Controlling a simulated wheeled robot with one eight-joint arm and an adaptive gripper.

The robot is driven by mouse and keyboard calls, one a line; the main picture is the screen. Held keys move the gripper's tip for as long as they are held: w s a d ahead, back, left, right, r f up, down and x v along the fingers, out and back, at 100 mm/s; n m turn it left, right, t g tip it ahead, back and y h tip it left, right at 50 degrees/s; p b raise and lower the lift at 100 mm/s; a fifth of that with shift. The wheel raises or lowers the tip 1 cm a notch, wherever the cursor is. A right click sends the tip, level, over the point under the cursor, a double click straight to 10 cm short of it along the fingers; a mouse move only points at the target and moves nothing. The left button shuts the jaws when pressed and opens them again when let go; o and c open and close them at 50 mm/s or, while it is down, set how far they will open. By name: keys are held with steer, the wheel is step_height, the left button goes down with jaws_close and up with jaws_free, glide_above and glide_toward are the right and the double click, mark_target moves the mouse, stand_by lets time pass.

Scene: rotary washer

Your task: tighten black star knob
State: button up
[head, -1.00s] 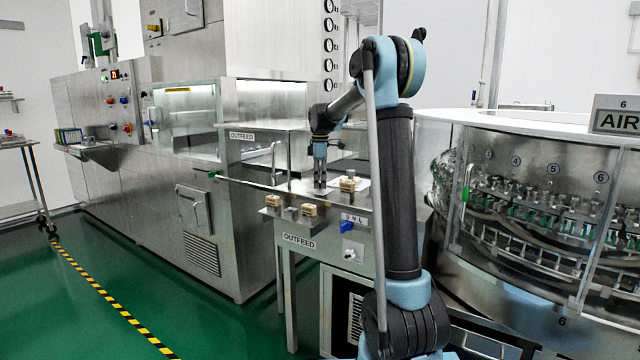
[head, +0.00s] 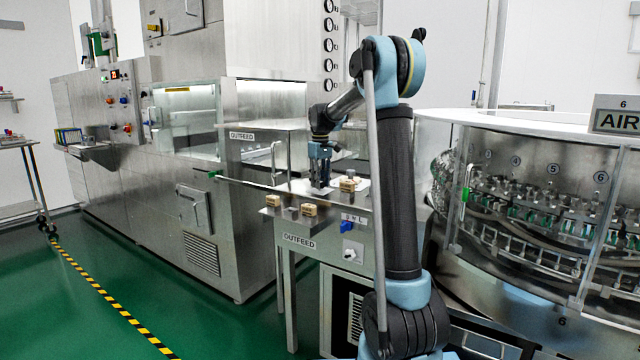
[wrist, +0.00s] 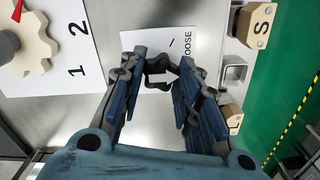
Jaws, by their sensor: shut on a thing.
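My gripper (head: 320,180) points down over the steel outfeed table in the head view. In the wrist view its two blue-padded fingers (wrist: 162,76) close at the tips around a small dark piece, which I take to be the black star knob (wrist: 158,70). A white sheet (wrist: 150,110) lies beneath, with the letters "OOSE" showing beside the right finger.
A beige gear-shaped piece with a red pointer (wrist: 28,45) stands by a sheet marked 1 and 2 (wrist: 78,45). Beige blocks, one marked S (wrist: 257,25), sit along the table edge. A blue knob (head: 346,227) is on the front panel. The glass-walled rotary washer (head: 550,200) stands right.

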steer(key=m, duration=0.6)
steer(key=shift+w, duration=0.1)
steer(key=m, duration=0.6)
stand_by(0.5)
steer(key=o, duration=1.1)
steer(key=shift+c, duration=0.2)
step_height(320, 180, up, 12)
steer(key=shift+d+f, duration=0.1)
